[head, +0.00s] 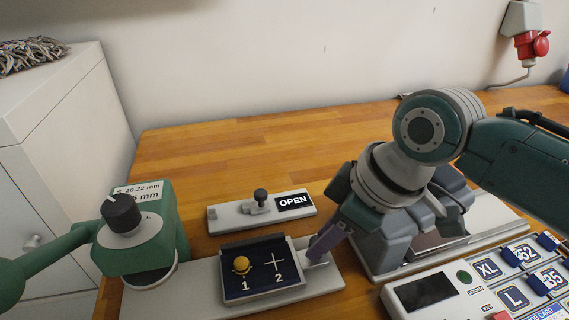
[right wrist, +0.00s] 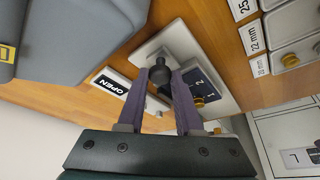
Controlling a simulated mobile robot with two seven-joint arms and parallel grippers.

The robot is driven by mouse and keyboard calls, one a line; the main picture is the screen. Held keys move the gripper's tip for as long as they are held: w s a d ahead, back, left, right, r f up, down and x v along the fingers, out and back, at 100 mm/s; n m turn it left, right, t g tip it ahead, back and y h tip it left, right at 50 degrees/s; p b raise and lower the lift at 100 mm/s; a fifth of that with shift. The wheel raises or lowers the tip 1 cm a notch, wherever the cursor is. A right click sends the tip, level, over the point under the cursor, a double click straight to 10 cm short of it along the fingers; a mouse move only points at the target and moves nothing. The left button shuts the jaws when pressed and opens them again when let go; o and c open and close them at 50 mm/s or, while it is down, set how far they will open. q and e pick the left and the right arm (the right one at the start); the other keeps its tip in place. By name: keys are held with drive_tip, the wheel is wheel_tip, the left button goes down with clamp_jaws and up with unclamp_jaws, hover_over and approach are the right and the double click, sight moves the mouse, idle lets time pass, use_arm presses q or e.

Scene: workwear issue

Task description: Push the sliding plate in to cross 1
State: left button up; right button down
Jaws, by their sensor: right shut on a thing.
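The sliding plate (head: 262,281) is dark blue with a light rim and lies on a pale base (head: 200,282). It carries marks 1 and 2. A yellow knob-like piece (head: 241,265) covers the spot above 1, and a white cross shows above 2. My right gripper (head: 318,252) is at the plate's right end. In the right wrist view its purple fingers (right wrist: 161,90) are shut on the plate's black handle (right wrist: 160,72). The plate also shows there, beyond the fingers (right wrist: 203,82). My left gripper is not in view.
A green machine (head: 165,243) with a black dial stands to the left of the plate. Behind the plate is a latch with an OPEN sign (head: 293,202). A panel with several size buttons (head: 432,285) lies at right front. The wooden table (head: 240,150) is clear at the back.

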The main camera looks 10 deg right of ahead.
sight(255, 262)
idle(0.4)
drive_tip(key=shift+a, duration=0.4)
drive_tip(key=a+p, duration=0.1)
drive_tip(key=a, duration=0.6)
drive_tip(key=shift+s+a, duration=0.1)
drive_tip(key=shift+a, duration=0.3)
drive_tip(key=c, duration=0.6)
unclamp_jaws()
